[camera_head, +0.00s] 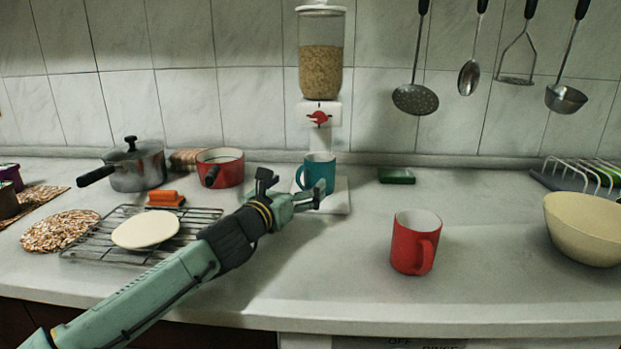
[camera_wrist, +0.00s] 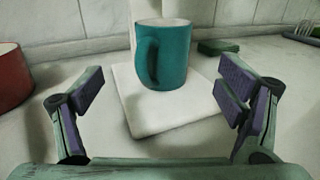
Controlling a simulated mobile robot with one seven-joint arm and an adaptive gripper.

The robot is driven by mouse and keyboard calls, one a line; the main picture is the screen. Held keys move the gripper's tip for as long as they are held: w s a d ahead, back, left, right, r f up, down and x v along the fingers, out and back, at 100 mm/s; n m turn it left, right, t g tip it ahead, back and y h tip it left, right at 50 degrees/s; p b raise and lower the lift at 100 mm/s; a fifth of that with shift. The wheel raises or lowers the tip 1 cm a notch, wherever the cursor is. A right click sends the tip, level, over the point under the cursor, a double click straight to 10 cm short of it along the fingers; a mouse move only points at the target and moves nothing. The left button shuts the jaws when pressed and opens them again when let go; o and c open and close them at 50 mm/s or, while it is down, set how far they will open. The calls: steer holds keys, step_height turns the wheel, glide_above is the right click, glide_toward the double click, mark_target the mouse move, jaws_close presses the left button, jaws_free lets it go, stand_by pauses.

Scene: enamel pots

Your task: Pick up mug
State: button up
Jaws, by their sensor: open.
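Two mugs are in view. A teal mug (camera_head: 319,172) stands upright on a white board (camera_head: 336,204) below the grain dispenser; in the wrist view the teal mug (camera_wrist: 165,54) is ahead, with its handle toward me. A red mug (camera_head: 415,243) stands upright on the counter at the right front in the head view, its handle toward the front right. My gripper (camera_head: 293,188) is open and empty, in front of the teal mug. In the wrist view the fingers of my gripper (camera_wrist: 160,95) are spread wide, with the mug beyond and between them, not touching it.
A red pot (camera_head: 220,168) and a grey pot (camera_head: 138,167) stand at the back left. A wire rack (camera_head: 97,240) holds a cream disc (camera_head: 146,229). The grain dispenser (camera_head: 321,70) hangs above the teal mug. A cream bowl (camera_head: 585,228) is at right. Counter between board and red mug is clear.

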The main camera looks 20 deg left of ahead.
mark_target(313, 170)
steer(key=w, duration=0.4)
steer(key=shift+d, duration=0.4)
steer(key=w, duration=0.1)
steer(key=w+p, duration=0.1)
steer(key=w, duration=0.1)
steer(key=w+r+p, duration=0.1)
steer(key=shift+w+d, duration=0.35)
steer(key=shift+w+f, duration=0.15)
steer(key=shift+w, duration=0.2)
steer(key=c, duration=1.6)
